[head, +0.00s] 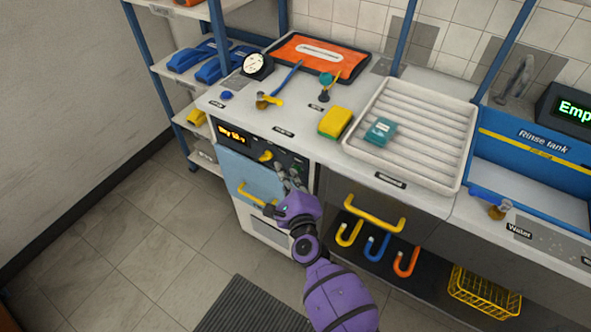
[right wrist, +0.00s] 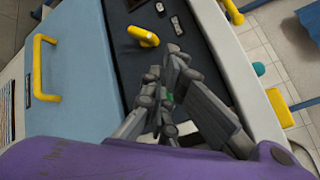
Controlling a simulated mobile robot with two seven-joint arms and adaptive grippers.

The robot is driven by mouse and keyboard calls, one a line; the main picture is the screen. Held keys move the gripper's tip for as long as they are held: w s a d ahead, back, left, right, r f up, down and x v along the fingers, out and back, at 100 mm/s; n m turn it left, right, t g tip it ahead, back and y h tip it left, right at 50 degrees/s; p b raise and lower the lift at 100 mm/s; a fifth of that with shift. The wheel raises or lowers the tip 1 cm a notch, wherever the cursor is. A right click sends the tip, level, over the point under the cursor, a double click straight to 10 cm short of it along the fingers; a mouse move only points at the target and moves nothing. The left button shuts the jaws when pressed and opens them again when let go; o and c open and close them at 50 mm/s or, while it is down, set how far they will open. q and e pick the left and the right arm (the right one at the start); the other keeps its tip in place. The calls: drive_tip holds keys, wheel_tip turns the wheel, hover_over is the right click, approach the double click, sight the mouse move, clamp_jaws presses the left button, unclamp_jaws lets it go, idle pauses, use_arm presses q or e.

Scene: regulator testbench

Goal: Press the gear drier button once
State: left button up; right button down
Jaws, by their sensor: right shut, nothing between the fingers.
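The gear drier is the unit with a light blue door (head: 250,178) and a dark control panel under the counter. Its panel has an orange-lit display (head: 232,134) and a yellow knob (head: 265,155); the knob also shows in the right wrist view (right wrist: 143,36). My right gripper (head: 288,178) is shut and empty, close in front of the panel's right part. In the right wrist view its fingers (right wrist: 167,75) cover part of the panel. A small green spot (right wrist: 170,97) shows between the fingers, perhaps the button; whether they touch it I cannot tell. My left gripper is not in view.
A yellow door handle (head: 257,196) sticks out below the panel, and a yellow drawer handle (head: 375,213) is to the right. The counter above holds a yellow sponge (head: 335,121) and a white ribbed tray (head: 412,130). Floor is free at the left.

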drive_tip(key=shift+s+a, duration=0.45)
drive_tip(key=shift+s, duration=0.2)
drive_tip(key=s+a, duration=0.1)
drive_tip(key=s, duration=0.1)
drive_tip(key=s+a, duration=0.2)
idle(0.4)
idle(0.6)
